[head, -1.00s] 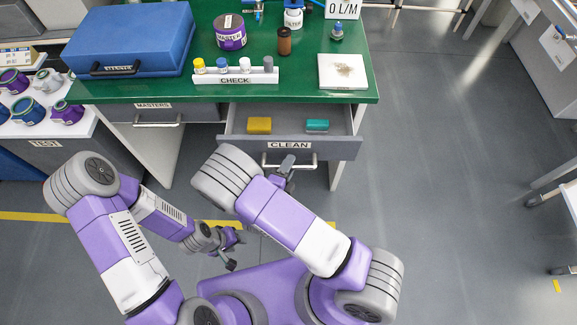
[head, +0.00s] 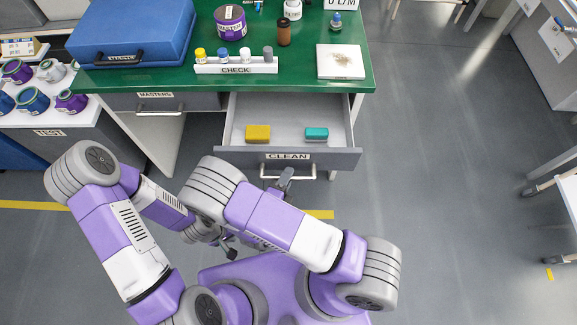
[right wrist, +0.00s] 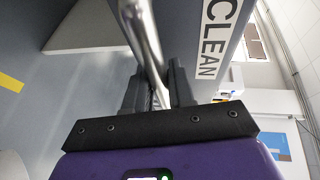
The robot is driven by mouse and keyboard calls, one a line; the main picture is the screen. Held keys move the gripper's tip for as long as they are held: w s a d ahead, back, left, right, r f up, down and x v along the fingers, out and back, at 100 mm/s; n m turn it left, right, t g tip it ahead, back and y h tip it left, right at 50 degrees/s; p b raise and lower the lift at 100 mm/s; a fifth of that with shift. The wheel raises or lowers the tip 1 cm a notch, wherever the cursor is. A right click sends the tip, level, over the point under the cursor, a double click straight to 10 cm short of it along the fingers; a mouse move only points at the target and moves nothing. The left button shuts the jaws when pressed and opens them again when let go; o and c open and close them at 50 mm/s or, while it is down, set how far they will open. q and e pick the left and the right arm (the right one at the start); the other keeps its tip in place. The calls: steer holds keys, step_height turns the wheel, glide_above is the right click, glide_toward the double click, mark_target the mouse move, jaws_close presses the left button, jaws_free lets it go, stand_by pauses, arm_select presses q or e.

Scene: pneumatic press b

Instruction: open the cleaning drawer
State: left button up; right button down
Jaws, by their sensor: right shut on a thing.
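The cleaning drawer (head: 230,154), labelled CLEAN, is pulled well out under the green table's right half. A yellow block (head: 258,133) and a teal block (head: 317,133) lie inside it. My right gripper (head: 286,176) is at the drawer's bar handle (head: 306,174). In the right wrist view my right gripper's fingers (right wrist: 158,90) are shut around the metal handle (right wrist: 143,35), beside the CLEAN label (right wrist: 216,38). My left gripper (head: 230,250) is low in front of the table, partly hidden by my right arm; its jaws are unclear.
The closed MASTERS drawer (head: 125,103) is on the left. On the green tabletop (head: 140,80) stand a blue case (head: 135,30), a CHECK rack (head: 210,69) with small bottles, a purple jar (head: 230,22) and a white tile (head: 340,75).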

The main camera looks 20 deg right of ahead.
steer(key=shift+w, duration=0.1)
steer(key=c, duration=1.1)
jaws_free()
steer(key=shift+o, duration=0.2)
